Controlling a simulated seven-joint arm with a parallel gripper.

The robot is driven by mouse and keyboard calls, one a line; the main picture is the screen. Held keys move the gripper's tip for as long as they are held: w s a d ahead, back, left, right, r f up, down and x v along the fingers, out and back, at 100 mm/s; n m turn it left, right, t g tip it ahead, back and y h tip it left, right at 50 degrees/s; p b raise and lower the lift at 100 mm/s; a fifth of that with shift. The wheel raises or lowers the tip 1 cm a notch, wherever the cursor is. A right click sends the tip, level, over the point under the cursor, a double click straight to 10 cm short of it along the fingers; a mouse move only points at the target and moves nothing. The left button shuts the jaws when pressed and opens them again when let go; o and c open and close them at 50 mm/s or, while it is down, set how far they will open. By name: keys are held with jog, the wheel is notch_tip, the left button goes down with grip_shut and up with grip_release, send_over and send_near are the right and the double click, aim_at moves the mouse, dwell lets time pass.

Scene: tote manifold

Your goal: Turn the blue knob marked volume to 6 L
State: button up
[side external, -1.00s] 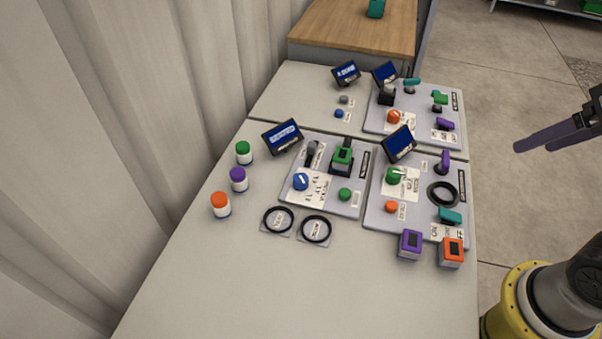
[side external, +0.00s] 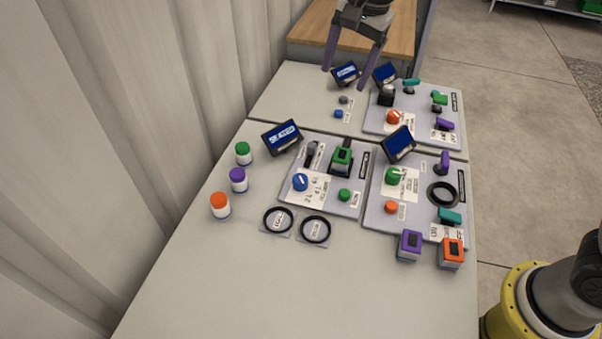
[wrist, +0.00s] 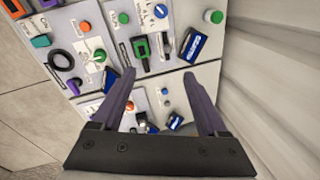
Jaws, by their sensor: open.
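The blue knob (side external: 300,182) sits on the left front panel, on a white label with volume marks; "2 L" and "4 L" can be partly read beside it. A white pointer line shows on the knob, but its exact setting is too small to tell. The knob also shows in the wrist view (wrist: 160,11), near the top edge. My gripper (side external: 350,70) is open and empty, high above the back of the table, well behind and above the knob. In the wrist view my two dark purple fingers (wrist: 158,88) are spread apart with nothing between them.
Several bottles (side external: 237,180) stand to the left. Two black rings (side external: 278,219) lie in front. The near left table top is clear.

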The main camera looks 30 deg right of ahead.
jog(key=w+a+f+g, duration=0.1)
jog(key=w+a+f, duration=0.2)
jog(key=a+f, duration=0.3)
jog(key=n+g, duration=0.1)
send_near(300, 178)
jog(key=shift+h, duration=0.3)
jog(key=f, duration=0.8)
jog(key=shift+w+a+f, duration=0.1)
jog(key=shift+a+f, duration=0.2)
jog(key=shift+f, duration=0.1)
grip_shut()
